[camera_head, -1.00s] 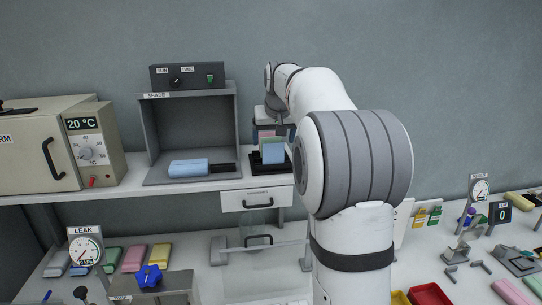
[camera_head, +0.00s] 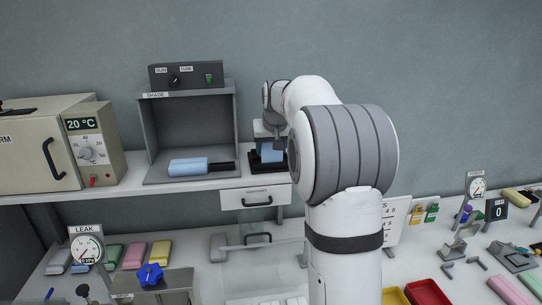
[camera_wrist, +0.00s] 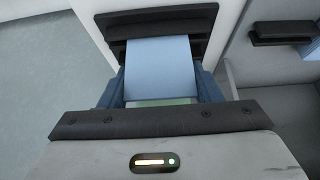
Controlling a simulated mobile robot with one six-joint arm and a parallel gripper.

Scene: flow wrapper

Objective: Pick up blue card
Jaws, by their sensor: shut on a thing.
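The blue card (camera_head: 272,153) stands in a black holder (camera_head: 256,167) on the shelf, right of the shade box. In the wrist view the blue card (camera_wrist: 158,62) is a pale blue sheet in front of the dark holder (camera_wrist: 205,20). A greenish edge (camera_wrist: 160,102) shows just below it. My gripper (camera_head: 270,146) points down over the holder and is shut on the blue card. Its blue fingers (camera_wrist: 160,85) show on both sides of the card in the wrist view. The fingertips and the card's far end are partly hidden.
The grey shade box (camera_head: 190,125) stands close on the left, with a blue bottle-like item (camera_head: 188,167) inside. A drawer (camera_head: 255,197) hangs under the shelf. The wall is behind. My arm hides part of the shelf's right end. Space above the holder looks free.

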